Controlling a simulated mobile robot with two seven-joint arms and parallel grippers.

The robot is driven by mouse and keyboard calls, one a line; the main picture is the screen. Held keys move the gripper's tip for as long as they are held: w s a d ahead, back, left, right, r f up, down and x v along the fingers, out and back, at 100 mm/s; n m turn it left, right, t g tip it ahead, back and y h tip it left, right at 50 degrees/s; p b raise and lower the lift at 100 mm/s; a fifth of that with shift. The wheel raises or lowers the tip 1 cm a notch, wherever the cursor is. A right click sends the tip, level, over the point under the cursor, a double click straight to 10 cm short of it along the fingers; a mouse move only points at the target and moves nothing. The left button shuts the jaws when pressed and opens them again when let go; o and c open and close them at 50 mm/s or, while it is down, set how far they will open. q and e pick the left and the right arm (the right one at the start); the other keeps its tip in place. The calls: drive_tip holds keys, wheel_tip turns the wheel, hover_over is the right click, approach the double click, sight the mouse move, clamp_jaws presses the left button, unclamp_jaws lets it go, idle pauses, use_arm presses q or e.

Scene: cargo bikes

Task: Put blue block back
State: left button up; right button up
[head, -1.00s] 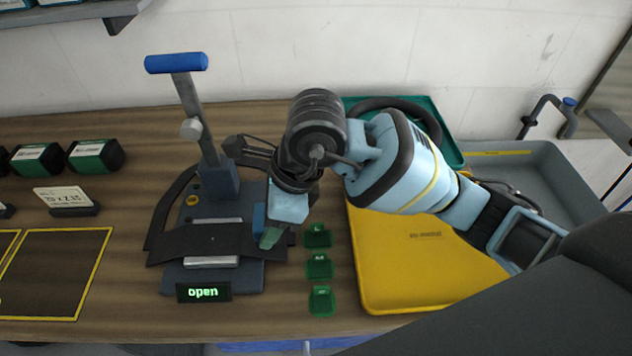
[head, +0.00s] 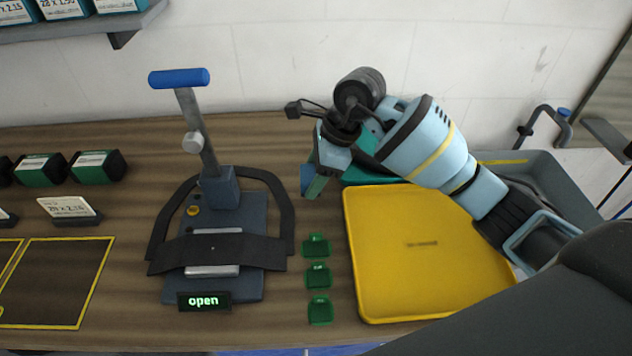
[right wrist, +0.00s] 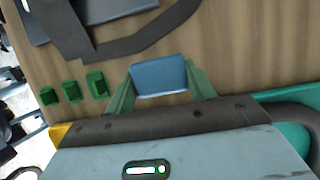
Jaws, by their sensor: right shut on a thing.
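My right gripper (head: 313,183) is shut on the blue block (head: 306,179), which is partly hidden by a green finger. In the right wrist view the block (right wrist: 158,77) sits between both green fingers, above the wooden bench. The gripper is right of the dark clamping fixture (head: 255,235) and behind the small green holders. These holders, the back one (head: 316,246), middle one (head: 318,275) and front one (head: 320,310), stand in a row and look empty. My left gripper is not in view.
A yellow tray (head: 400,290) lies right of the holders, with a teal tray (head: 362,174) behind it. The fixture has a tall blue-handled lever (head: 180,78) and a display (head: 204,301) reading "open". Black-and-green boxes (head: 95,167) stand at the left.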

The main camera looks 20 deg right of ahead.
drive_tip(key=shift+w+d+f, duration=0.1)
drive_tip(key=shift+w+d, duration=0.15)
drive_tip(key=shift+d, duration=0.1)
drive_tip(key=shift+f, duration=1.65)
drive_tip(key=shift+f, duration=0.15)
drive_tip(key=o, duration=1)
drive_tip(key=shift+c, duration=0.2)
drive_tip(key=v, duration=1.2)
